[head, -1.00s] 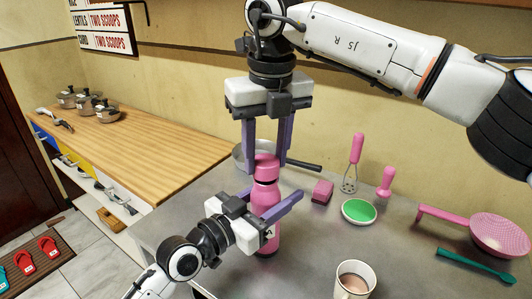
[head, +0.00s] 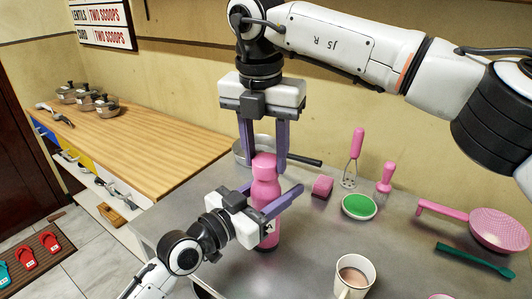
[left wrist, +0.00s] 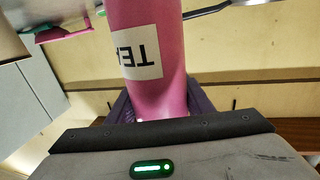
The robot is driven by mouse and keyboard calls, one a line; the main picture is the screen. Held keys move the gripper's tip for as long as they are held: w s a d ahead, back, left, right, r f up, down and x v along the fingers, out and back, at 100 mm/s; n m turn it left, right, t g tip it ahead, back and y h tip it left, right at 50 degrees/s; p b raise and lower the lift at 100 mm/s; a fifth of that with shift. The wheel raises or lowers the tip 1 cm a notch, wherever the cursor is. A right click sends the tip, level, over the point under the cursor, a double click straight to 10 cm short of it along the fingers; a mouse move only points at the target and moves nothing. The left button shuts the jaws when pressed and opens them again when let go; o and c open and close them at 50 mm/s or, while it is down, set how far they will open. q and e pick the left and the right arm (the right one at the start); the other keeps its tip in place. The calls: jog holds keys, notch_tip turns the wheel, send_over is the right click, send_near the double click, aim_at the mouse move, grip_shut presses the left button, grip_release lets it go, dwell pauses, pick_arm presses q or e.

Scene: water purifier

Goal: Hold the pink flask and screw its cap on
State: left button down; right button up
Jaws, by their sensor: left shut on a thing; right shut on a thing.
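The pink flask (head: 265,195) stands upright on the grey counter, its lower part partly hidden by my left gripper. My left gripper (head: 272,191) reaches in from the lower left and is shut around the flask's body. In the left wrist view the flask (left wrist: 150,100) fills the space between the purple fingers, with a white lettered label on its side. The pink cap (head: 264,162) is at the top of the flask, in line with it. My right gripper (head: 265,166) points straight down from above and is shut on the cap. The cap's threads are hidden.
Close behind the flask is a metal pan (head: 304,162) with a dark handle. A mug (head: 355,274) stands in front.

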jog(key=m, duration=0.8)
jog(key=shift+a+g+h, duration=0.1)
jog(key=shift+g+h, duration=0.2)
jog(key=m, duration=0.5)
jog(key=shift+g, duration=0.3)
jog(key=m, duration=0.5)
jog(key=shift+w+g, duration=0.1)
jog(key=shift+g, duration=0.2)
jog(key=m, duration=0.3)
jog(key=shift+m, duration=0.3)
jog(key=o, duration=1)
jog(key=shift+c, duration=0.3)
